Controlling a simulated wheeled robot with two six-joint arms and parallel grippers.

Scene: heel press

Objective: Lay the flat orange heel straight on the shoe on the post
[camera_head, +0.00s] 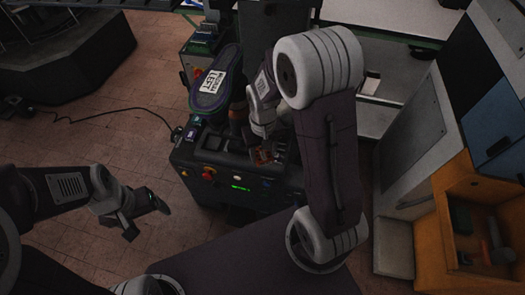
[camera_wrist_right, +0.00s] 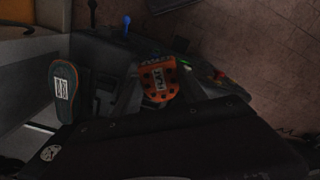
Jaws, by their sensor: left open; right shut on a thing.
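The shoe (camera_head: 208,98) is on the post of the dark machine, sole up, with a white label reading LEFT. It also shows in the right wrist view (camera_wrist_right: 66,108) at the left, with its own white label. An orange heel (camera_wrist_right: 152,85) with dark holes and a pale label shows near the middle of that view; orange also shows below my right gripper in the head view. My right gripper (camera_head: 264,146) is shut on the heel, low over the machine, to the right of the shoe and apart from it. My left gripper (camera_head: 146,215) is open and empty, left of the machine.
The dark machine (camera_head: 222,178) has a panel with red and green buttons on its front. An orange cabinet (camera_head: 447,235) with things on its shelf stands at the right. A cable lies on the tiled floor (camera_head: 130,130). The floor left of the machine is mostly clear.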

